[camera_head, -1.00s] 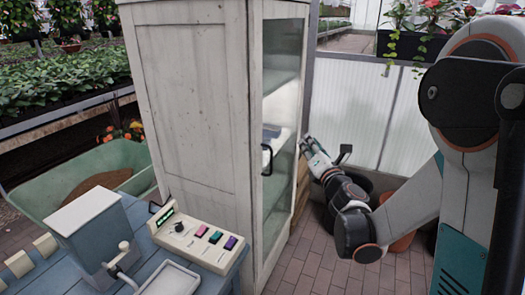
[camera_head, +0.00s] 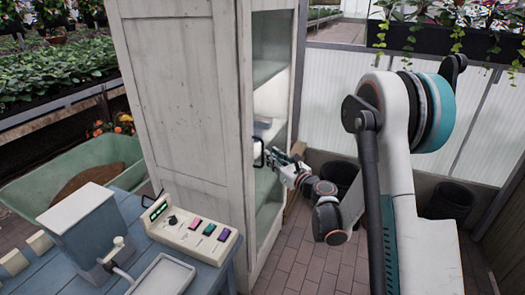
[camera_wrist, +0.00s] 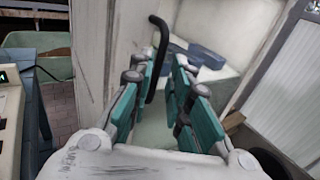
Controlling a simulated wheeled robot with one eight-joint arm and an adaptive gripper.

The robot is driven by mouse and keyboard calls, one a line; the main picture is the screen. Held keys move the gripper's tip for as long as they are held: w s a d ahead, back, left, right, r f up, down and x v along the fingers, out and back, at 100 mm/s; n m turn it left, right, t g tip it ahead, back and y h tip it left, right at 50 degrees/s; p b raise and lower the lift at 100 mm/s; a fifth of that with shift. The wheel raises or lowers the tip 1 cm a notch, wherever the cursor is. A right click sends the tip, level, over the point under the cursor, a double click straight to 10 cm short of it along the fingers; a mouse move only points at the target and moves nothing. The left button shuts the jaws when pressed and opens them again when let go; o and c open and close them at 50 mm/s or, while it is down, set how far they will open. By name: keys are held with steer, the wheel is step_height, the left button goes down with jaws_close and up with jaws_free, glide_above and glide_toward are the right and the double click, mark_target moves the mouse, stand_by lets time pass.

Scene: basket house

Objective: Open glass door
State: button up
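The white wooden cabinet (camera_head: 185,110) stands in the middle of the head view. Its glass door (camera_head: 272,65) is on the right-hand side and looks closed. A black curved handle (camera_head: 258,154) sits on the door's near edge; it also shows in the wrist view (camera_wrist: 163,38). My gripper (camera_head: 277,164) is at handle height, just right of the handle. In the wrist view my gripper (camera_wrist: 162,75) has its teal-padded fingers apart. The handle's lower part appears between them, nearer the left finger; whether it touches is unclear.
A blue table (camera_head: 105,262) with a button panel (camera_head: 190,232) and a grey box (camera_head: 88,222) stands at the front left. A green wheelbarrow (camera_head: 50,205) is behind it. Dark pots (camera_head: 450,200) stand by the right wall.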

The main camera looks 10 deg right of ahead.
mark_target(263, 150)
steer(key=b+x, duration=0.1)
steer(key=x, duration=0.6)
steer(key=shift+w, duration=0.15)
steer(key=shift+c, duration=0.4)
jaws_close()
